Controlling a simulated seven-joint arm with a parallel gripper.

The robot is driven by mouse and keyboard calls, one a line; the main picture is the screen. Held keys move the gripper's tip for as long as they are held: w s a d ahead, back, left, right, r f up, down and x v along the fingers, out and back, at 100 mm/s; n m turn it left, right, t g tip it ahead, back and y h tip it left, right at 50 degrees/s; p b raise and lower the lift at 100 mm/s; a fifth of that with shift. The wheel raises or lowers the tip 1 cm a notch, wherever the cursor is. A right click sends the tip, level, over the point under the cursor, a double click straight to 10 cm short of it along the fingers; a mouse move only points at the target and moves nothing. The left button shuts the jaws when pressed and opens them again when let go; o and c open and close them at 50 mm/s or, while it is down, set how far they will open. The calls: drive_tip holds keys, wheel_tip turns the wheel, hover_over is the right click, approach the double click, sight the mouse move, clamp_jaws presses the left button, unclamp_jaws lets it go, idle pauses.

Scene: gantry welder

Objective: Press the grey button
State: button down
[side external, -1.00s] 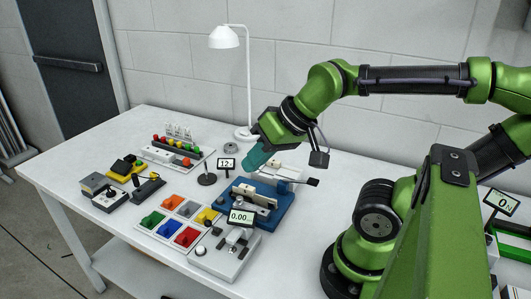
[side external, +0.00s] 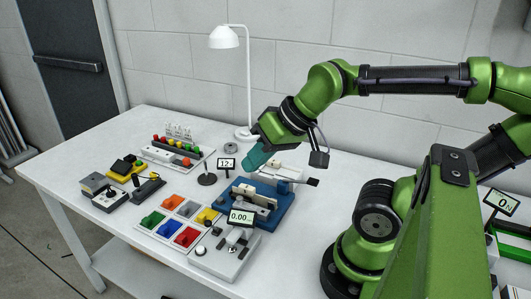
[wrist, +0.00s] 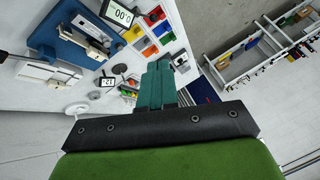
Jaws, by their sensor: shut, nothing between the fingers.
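My gripper (side external: 253,162) has teal fingers and hangs above the table, over the back of the blue-based fixture (side external: 284,215). In the wrist view its fingers (wrist: 157,72) are together and empty. A small round grey button-like piece (side external: 216,231) sits at the near right end of the coloured bins, well below and in front of my gripper, not touching it. A paler round knob (side external: 201,250) is on the grey-white device (side external: 222,262) at the table's front. I cannot tell for certain which of these is the grey button.
A 0.00 display (side external: 241,217) stands over the front device. Coloured bins (side external: 187,237), a small 12 display (side external: 226,163), a white lamp (side external: 224,38) and a box with a joystick (side external: 109,199) are around. The table's left back (side external: 130,130) is clear.

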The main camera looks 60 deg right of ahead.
drive_tip(key=m+y, duration=0.4)
drive_tip(key=m, duration=1.1)
hover_over(220, 200)
drive_tip(key=d, duration=0.1)
drive_tip(key=shift+f, duration=5.4)
drive_tip(key=shift+s, duration=0.25)
drive_tip(key=shift+f, duration=4.45)
